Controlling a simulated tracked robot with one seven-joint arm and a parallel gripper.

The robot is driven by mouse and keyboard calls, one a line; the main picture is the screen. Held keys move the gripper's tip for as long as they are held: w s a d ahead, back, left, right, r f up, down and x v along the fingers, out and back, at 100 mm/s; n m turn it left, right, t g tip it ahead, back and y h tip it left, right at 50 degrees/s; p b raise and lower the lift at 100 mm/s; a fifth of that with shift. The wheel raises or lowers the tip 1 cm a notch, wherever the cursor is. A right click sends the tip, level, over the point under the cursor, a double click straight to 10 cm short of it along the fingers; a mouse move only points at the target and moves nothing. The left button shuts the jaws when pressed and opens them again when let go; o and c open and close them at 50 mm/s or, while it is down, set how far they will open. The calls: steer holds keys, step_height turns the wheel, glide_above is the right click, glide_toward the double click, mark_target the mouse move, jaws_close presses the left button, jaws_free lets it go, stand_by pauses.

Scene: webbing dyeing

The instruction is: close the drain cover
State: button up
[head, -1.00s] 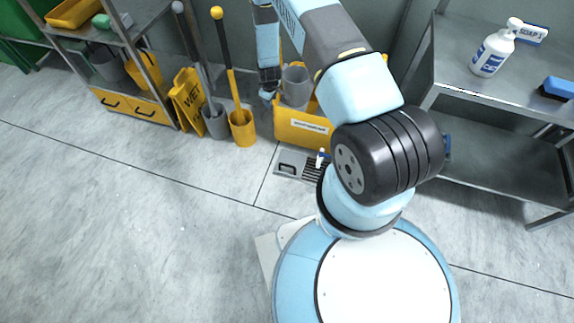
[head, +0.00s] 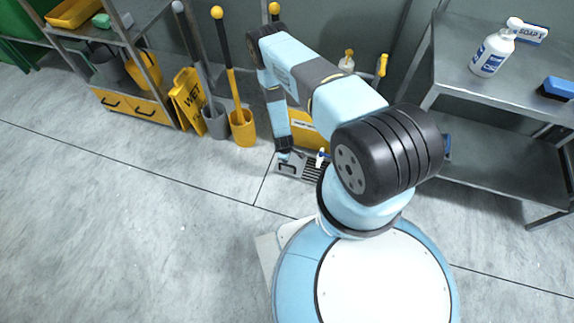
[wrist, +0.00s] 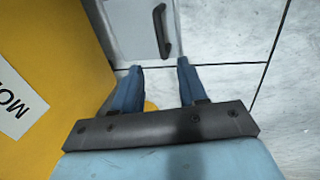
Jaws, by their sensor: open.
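The drain cover (head: 296,171) is a flat grey metal plate with a black handle (head: 287,168), low on the floor beside the slotted drain grate (head: 313,173). My gripper (head: 284,156) is low over the cover's far edge and partly hides it. In the wrist view the cover (wrist: 130,28) and its black bar handle (wrist: 162,31) lie ahead of the fingertips. My gripper (wrist: 158,68) is open there, with nothing between its fingers. The handle appears apart from the fingers. My arm hides part of the grate's right side.
A yellow bin (head: 308,127) stands just behind the drain; its side (wrist: 45,65) is close on the left in the wrist view. A small blue-and-white item (head: 321,157) is at the grate. A wet-floor sign (head: 189,98) stands left. Floor in front is clear.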

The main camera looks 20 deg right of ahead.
steer(key=f, duration=0.4)
steer(key=w+d+f, duration=0.1)
steer(key=f, duration=0.3)
steer(key=w+f, duration=0.1)
steer(key=f, duration=0.3)
steer(key=shift+d+f, duration=0.25)
jaws_close()
steer(key=shift+w, duration=0.1)
